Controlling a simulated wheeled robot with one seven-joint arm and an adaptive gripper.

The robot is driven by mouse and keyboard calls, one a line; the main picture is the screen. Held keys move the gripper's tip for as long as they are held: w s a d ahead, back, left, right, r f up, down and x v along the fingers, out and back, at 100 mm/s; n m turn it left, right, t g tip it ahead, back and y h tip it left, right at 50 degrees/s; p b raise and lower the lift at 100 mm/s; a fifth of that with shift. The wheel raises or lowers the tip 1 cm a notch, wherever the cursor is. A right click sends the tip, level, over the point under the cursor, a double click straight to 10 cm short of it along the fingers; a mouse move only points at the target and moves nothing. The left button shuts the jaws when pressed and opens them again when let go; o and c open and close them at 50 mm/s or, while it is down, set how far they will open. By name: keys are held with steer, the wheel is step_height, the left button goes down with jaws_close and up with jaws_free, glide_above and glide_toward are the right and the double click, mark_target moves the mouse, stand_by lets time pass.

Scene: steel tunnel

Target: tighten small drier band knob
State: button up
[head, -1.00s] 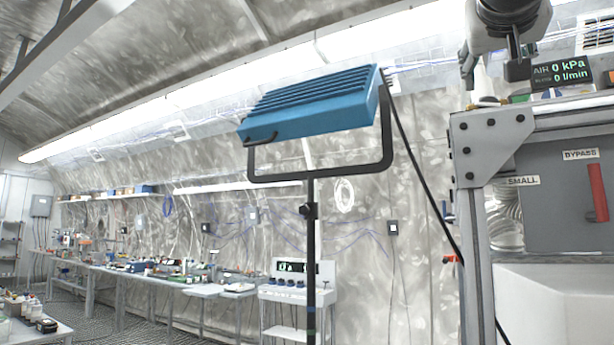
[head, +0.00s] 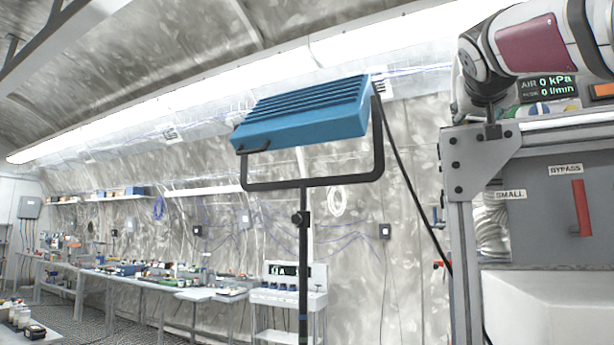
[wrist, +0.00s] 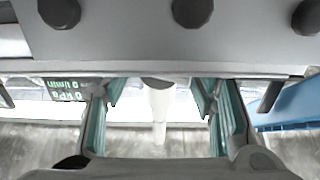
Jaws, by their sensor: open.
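The SMALL label (head: 510,194) sits on the grey panel at the right of the head view, above a silvery ribbed duct (head: 490,230). A small blue fitting (head: 438,216) and a small red fitting (head: 438,264) stick out left of the frame post. I cannot tell which of them, if either, is the small drier band knob. My gripper (head: 491,128) is at the frame's top corner, above the label and duct, partly hidden in the head view. In the wrist view my gripper (wrist: 163,115) has its teal-padded fingers apart. A pale upright shape (wrist: 160,108) shows between them, not gripped.
A grey frame post (head: 462,250) and white basin (head: 545,305) stand at right. A red BYPASS handle (head: 581,205) is on the panel. A blue lamp (head: 305,113) on a black stand fills the middle. Dark round heads (wrist: 192,11) line a grey surface in the wrist view.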

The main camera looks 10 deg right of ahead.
steer(key=shift+w+d, duration=0.1)
steer(key=shift+w, duration=0.1)
steer(key=c, duration=1.1)
steer(key=shift+c, duration=0.2)
steer(key=m+b, duration=0.2)
steer(key=shift+f+m, duration=0.1)
steer(key=shift+m, duration=0.3)
steer(key=shift+m+b, duration=0.9)
steer(key=shift+m, duration=0.6)
steer(key=shift+d, duration=0.1)
